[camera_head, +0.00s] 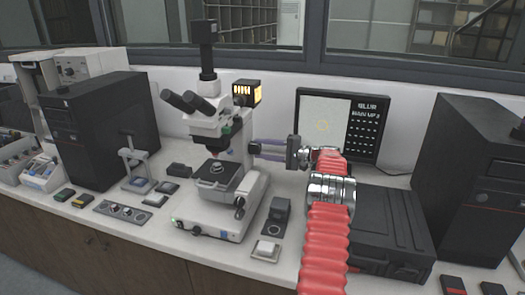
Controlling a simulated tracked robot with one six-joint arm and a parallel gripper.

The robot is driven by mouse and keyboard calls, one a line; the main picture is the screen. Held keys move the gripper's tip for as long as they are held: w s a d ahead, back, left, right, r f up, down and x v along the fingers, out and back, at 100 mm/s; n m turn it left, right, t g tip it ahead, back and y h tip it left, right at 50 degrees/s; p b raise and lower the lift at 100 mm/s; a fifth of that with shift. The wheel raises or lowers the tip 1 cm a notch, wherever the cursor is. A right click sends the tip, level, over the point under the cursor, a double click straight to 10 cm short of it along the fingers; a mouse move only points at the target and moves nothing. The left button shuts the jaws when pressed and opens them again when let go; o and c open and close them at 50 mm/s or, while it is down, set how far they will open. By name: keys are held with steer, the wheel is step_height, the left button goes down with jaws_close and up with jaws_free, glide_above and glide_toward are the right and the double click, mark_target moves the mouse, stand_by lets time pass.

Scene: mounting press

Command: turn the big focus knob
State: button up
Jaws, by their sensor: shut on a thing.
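The white microscope (208,128) stands upright on the bench, with dark eyepieces, a black camera on top and a stage (216,172) in front. The big focus knob (252,147) is a dark piece on the right side of its column, mostly hidden by my fingertips. My gripper (258,149) reaches in from the right, its two purple-grey fingers level, one above the other, and is shut on the knob. My red ribbed arm comes from the front right.
A black case (390,232) lies under my arm. Black computer towers (97,128) and (478,180) flank the bench.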

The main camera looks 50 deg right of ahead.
steer(key=m, duration=0.4)
steer(key=shift+d+f+m, duration=0.2)
steer(key=shift+m, duration=0.1)
steer(key=m, duration=0.5)
steer(key=shift+f, duration=0.15)
steer(key=m, duration=0.5)
steer(key=shift+s+a+f+m, duration=0.1)
steer(key=shift+m, duration=0.3)
steer(key=m, duration=0.5)
steer(key=shift+a, duration=0.1)
steer(key=shift+f, duration=0.1)
steer(key=o, duration=1)
steer(key=shift+r, duration=0.25)
steer(key=shift+o, duration=0.2)
